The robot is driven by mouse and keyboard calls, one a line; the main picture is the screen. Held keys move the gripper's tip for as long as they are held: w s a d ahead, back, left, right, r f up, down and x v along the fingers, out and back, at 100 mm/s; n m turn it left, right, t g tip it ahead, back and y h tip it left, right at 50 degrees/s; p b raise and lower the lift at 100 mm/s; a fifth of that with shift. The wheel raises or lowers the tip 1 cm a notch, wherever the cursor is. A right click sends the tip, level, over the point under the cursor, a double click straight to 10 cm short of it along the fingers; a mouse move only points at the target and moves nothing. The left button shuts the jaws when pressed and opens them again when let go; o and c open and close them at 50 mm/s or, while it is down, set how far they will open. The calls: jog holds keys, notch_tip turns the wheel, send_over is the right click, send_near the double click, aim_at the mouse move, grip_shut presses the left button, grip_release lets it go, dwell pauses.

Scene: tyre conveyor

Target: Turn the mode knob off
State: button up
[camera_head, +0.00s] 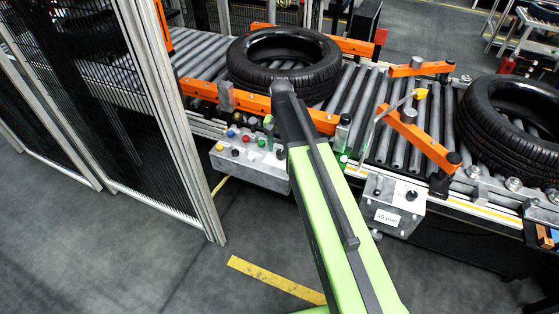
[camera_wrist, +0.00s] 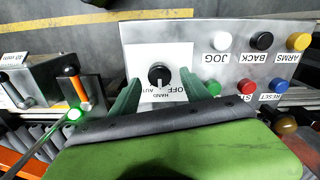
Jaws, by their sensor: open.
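The black mode knob (camera_wrist: 159,75) sits on a white label plate on the grey control panel (camera_wrist: 203,63) in the wrist view. Its labels, upside down here, read OFF, HAND and AUTO. The knob's white mark points down, roughly at HAND. My gripper (camera_wrist: 160,79) is open, with one green finger on each side of the knob. A gap shows between each finger and the knob in the picture; I cannot tell the depth. In the head view the control box (camera_head: 250,176) is beside the conveyor, and my arm largely hides its knob end.
Coloured push buttons, including a white JOG button (camera_wrist: 222,41) and a green one (camera_wrist: 213,87), are close to the right finger. A second box (camera_head: 386,213) is to the right. Tyres (camera_head: 285,60) lie on the rollers. A mesh fence (camera_head: 110,120) stands at the left.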

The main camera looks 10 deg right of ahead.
jog(key=shift+f+b, duration=0.3)
jog(key=shift+f, duration=0.55)
jog(key=shift+r, duration=0.1)
grip_shut()
jog(key=shift+a, duration=0.15)
